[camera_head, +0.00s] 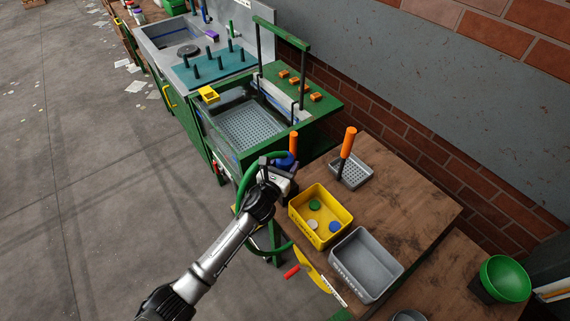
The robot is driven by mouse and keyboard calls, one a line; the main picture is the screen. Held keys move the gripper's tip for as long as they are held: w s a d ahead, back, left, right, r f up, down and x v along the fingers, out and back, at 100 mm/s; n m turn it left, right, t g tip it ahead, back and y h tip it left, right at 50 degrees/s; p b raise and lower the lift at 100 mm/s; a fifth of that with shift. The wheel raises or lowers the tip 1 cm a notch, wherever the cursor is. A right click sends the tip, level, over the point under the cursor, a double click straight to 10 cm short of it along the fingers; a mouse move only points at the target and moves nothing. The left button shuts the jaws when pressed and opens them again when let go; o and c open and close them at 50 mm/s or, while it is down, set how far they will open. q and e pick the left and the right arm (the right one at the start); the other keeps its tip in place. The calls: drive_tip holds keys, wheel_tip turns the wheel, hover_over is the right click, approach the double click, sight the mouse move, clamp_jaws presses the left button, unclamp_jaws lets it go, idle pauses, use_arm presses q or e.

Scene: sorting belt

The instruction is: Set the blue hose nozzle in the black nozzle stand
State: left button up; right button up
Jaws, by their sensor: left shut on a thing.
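My left gripper (285,172) is shut on the blue hose nozzle (284,160), near the left edge of the wooden table. Only a small blue part of the nozzle shows; the gripper hides the rest. A green hose (246,176) loops up beside the gripper. An upright orange handle (293,143) shows just behind the nozzle; I cannot tell what it belongs to. I cannot clearly make out the black nozzle stand. My right gripper is not in view.
On the wooden table (415,205) stand a yellow bin (304,228) with several discs, a grey bin (345,278), and a grey perforated tray (362,177) with an orange-handled tool (348,143). A green washing station (325,104) stands behind. The table's right part is clear.

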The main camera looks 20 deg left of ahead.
use_arm(q)
drive_tip(key=shift+f, duration=0.15)
drive_tip(key=shift+f+b, duration=1.15)
drive_tip(key=shift+f, duration=0.25)
drive_tip(key=shift+f+b, duration=0.45)
drive_tip(key=shift+b, duration=0.1)
drive_tip(key=shift+f+b, duration=0.6)
drive_tip(key=shift+f, duration=0.05)
idle(0.3)
drive_tip(key=o, duration=0.9)
